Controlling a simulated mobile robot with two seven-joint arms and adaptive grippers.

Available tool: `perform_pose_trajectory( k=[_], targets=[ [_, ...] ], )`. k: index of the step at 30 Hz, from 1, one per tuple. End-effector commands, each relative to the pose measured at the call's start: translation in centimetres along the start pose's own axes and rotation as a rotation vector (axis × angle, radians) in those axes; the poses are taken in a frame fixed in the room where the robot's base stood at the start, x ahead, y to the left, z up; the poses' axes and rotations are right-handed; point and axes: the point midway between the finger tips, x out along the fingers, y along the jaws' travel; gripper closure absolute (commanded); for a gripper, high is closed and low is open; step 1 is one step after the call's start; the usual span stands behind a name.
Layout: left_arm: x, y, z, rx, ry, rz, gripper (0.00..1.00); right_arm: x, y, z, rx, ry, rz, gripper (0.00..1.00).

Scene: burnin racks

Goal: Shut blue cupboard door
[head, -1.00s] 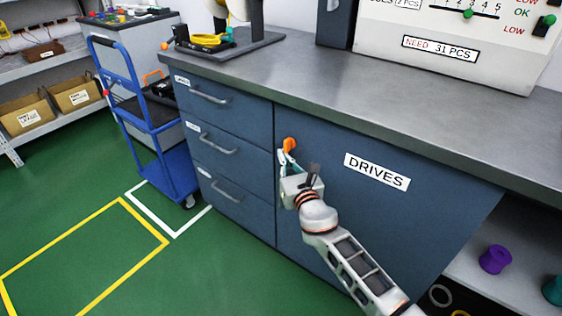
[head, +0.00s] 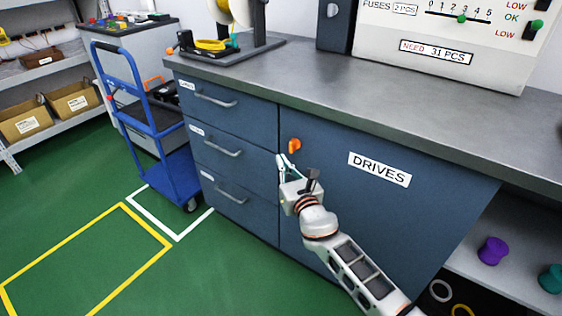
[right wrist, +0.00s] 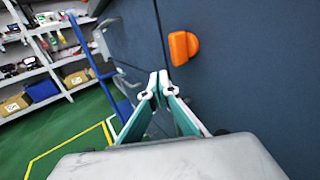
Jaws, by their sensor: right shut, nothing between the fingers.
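The blue cupboard door (head: 370,220) carries a DRIVES label and an orange knob (head: 294,145) near its upper left corner. It looks flush or nearly flush with the drawer fronts beside it; a small gap cannot be ruled out. My right gripper (head: 281,160) is shut and empty, just left of and below the knob, near the seam between door and drawers. In the right wrist view the closed fingertips (right wrist: 157,84) are apart from the knob (right wrist: 183,47), with the door (right wrist: 255,80) to the right. My left gripper is out of view.
Blue drawers (head: 232,155) with bar handles adjoin the door on the left. A grey worktop (head: 330,80) lies above. A blue trolley (head: 165,140) stands left of the drawers. An open shelf (head: 515,268) with spools is at right. The green floor in front is mostly clear.

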Motion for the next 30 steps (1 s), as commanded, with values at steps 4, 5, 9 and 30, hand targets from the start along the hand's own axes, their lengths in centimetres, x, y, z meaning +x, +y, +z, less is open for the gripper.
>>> perform_pose_trajectory(
  k=[4, 5, 9, 30],
  targets=[
    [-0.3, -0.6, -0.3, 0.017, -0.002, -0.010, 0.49, -1.6, 2.2, 0.6, 0.000, -0.005, 0.004, 1.00],
    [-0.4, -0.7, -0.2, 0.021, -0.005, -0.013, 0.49, -2.0, 2.8, 0.6, 0.000, -0.005, 0.004, 1.00],
    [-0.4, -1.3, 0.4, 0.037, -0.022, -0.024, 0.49, -3.7, 5.1, 0.4, 0.000, -0.004, 0.004, 1.00],
    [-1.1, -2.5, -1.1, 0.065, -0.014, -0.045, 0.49, -9.7, 6.5, -0.8, 0.313, 0.050, -0.042, 1.00]
  ],
)
